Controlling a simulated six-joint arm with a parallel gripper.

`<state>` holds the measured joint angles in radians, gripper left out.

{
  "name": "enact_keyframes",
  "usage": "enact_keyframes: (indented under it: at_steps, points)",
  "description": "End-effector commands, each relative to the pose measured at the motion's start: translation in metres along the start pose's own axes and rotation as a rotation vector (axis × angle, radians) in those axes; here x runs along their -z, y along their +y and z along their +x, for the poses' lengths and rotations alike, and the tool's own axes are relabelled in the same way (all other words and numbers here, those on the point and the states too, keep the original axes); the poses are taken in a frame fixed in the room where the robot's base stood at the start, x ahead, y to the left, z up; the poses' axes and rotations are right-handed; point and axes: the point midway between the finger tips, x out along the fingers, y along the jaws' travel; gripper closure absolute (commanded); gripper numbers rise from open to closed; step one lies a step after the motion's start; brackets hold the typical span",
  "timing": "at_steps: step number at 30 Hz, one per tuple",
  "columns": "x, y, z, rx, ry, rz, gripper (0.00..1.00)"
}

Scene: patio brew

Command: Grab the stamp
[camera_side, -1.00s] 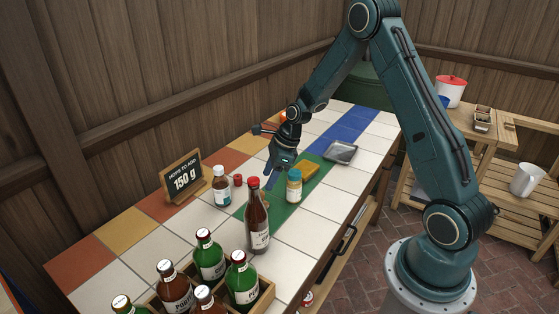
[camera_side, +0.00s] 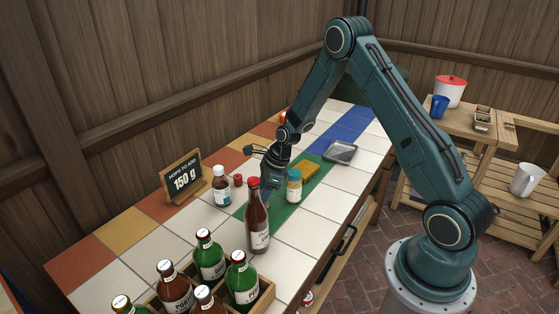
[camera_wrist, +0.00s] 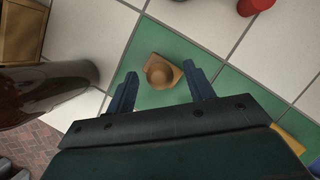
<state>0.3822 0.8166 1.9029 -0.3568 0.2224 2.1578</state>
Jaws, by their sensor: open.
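The stamp (camera_wrist: 160,71) shows in the wrist view as a small tan wooden block with a round knob, lying on green tiles. My gripper (camera_wrist: 164,82) is open, with one dark finger to the left of the stamp and one to the right. The fingertips do not appear to touch it. In the side view my gripper (camera_side: 271,190) is low over the green tiles, behind the brown bottle (camera_side: 259,222). The stamp is hidden there by the gripper and the bottle.
The brown bottle (camera_wrist: 40,92) stands close on the left in the wrist view. A blue-capped jar (camera_side: 294,187), a yellow sponge-like block (camera_side: 310,172), a white-labelled bottle (camera_side: 222,188) and a red cap (camera_side: 238,180) are near. A bottle crate (camera_side: 268,291) is in front.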

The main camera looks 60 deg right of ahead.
Motion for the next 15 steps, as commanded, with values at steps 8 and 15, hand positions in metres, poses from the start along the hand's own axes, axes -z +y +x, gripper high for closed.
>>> enact_keyframes:
  at_steps: [8,15]
  points:
    - [0.000,0.000,0.017,0.001,0.000,-0.002,0.47]
    - [0.000,-0.001,0.017,0.001,0.000,-0.001,0.47]
